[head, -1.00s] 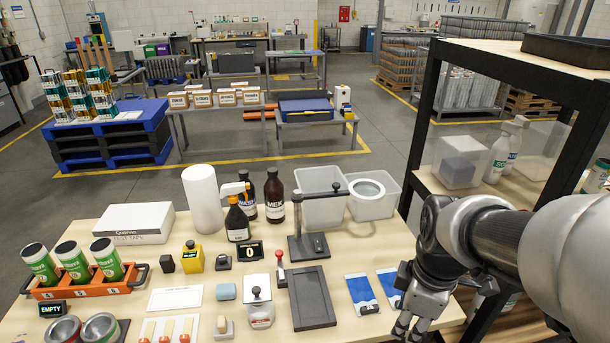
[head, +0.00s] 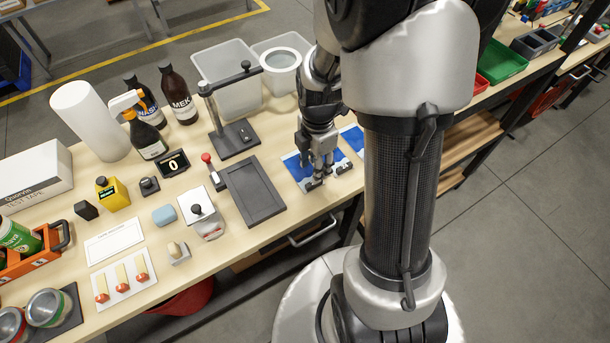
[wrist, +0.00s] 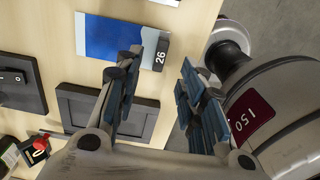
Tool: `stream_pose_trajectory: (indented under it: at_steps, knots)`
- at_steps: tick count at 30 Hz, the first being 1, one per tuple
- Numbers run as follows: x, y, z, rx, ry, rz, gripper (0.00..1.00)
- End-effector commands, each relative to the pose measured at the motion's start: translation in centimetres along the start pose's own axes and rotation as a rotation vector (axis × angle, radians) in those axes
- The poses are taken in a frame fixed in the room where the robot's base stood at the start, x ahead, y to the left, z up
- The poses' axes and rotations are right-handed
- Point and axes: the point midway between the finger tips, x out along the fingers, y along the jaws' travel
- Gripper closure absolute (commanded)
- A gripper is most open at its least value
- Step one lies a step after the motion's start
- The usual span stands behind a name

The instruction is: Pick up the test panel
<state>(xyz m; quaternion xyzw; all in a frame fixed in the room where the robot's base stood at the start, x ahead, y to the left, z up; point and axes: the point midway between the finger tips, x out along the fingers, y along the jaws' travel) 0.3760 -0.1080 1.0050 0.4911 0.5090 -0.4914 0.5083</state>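A flat blue-and-white test panel (head: 296,167) lies on the bench, right of the dark grey tray. In the wrist view the panel (wrist: 98,38) has a dark end tag (wrist: 161,53) reading 26. My gripper (head: 322,176) is over the panel's right part in the head view and hides some of it. Contact cannot be told. A second similar panel (head: 352,136) lies to the right, partly hidden by my arm.
The dark grey tray (head: 253,190) and a black stand (head: 233,140) sit left of the panels. Clear bins (head: 228,88) stand behind. The bench's front edge is close to the panel.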

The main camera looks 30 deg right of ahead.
Motion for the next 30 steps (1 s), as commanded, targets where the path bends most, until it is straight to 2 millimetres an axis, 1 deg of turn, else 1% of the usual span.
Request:
stream_pose_trajectory:
  at_steps: [1,8,10,15,18,20,26,30]
  knots:
    - [0.8,0.0,0.0,0.0,0.0,-0.001,0.63]
    - [1.9,0.0,0.0,0.0,0.0,0.0,0.63]
    - [2.6,-0.1,-0.1,0.0,0.0,-0.001,0.63]
    - [5.3,-0.4,-0.4,0.0,0.001,-0.003,0.63]
    - [6.5,-0.3,-0.3,0.0,0.001,-0.002,0.63]
    - [6.8,-0.3,-0.3,0.0,0.0,-0.001,0.63]
    - [6.7,-0.2,-0.3,0.001,0.0,0.001,0.63]
    - [6.7,-0.2,-0.3,0.001,0.0,0.001,0.73]
